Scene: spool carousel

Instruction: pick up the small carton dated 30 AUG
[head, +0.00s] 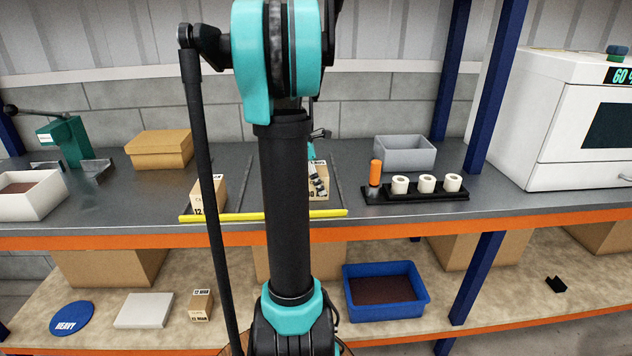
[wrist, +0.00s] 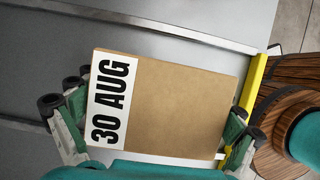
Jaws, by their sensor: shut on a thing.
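The small carton dated 30 AUG (wrist: 175,105) is brown with a white label and black lettering in the wrist view. My gripper (wrist: 155,100) is shut on it, with fingers at its left and right sides. In the head view this carton (head: 325,170) shows just right of my arm, partly covered by dark finger parts. It is at the worktop, by the yellow strip; I cannot tell whether it is clear of the surface. Another small carton (head: 208,193) stands left of my arm, its label partly hidden. A third carton (head: 201,305) is on the lower shelf.
A yellow strip (head: 330,213) edges the lane ends at the worktop front. A black rack (head: 425,194) with white spools and an orange-topped item stands to the right. A grey bin (head: 404,153) is behind it. A blue tray (head: 385,290) sits on the lower shelf.

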